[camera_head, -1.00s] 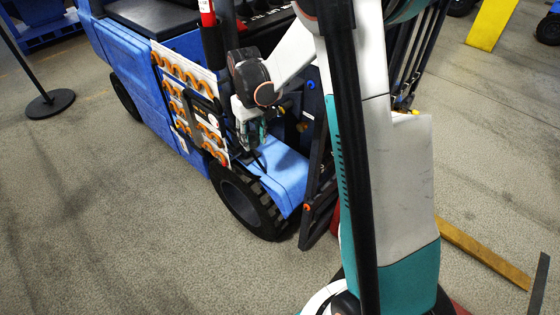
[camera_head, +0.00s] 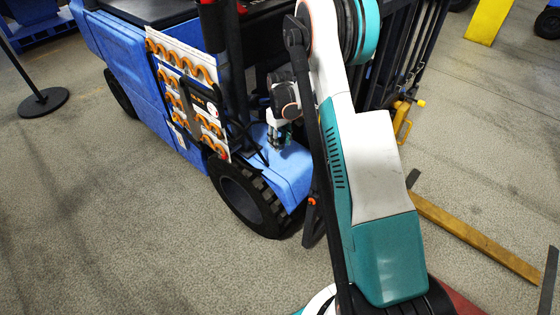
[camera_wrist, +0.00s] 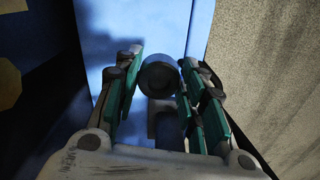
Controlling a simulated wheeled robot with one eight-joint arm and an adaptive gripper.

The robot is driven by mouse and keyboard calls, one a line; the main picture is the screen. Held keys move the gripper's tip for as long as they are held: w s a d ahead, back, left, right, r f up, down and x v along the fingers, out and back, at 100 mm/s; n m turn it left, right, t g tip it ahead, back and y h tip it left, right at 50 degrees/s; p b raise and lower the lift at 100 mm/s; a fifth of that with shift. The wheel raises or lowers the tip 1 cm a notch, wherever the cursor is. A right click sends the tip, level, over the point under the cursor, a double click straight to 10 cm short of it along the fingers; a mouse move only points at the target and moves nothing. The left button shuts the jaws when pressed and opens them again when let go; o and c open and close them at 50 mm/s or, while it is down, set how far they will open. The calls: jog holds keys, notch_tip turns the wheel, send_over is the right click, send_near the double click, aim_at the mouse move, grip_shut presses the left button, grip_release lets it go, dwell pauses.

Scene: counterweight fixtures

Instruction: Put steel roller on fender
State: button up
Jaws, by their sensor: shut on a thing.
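The steel roller (camera_wrist: 160,76) is a dark grey cylinder with its round end showing between the green finger pads in the wrist view. My gripper (camera_wrist: 158,88) is shut on it. In the head view my gripper (camera_head: 277,143) points down over the blue fender (camera_head: 289,174), above the forklift's front wheel. The roller is too small to make out there. The fender also shows as a light blue surface behind the roller in the wrist view (camera_wrist: 170,25). I cannot tell whether the roller touches it.
A white board with several orange hooks (camera_head: 180,61) hangs on the forklift's blue side, left of my gripper. The black front tyre (camera_head: 243,199) is below the fender. The dark mast (camera_head: 420,45) is to the right. A black-based post (camera_head: 40,102) stands far left on open floor.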

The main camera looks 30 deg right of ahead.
aim_at(280, 163)
notch_tip(280, 163, down, 9)
jog(key=b, duration=0.3)
jog(key=shift+f, duration=0.2)
jog(key=shift+f, duration=0.1)
jog(key=o, duration=1.3)
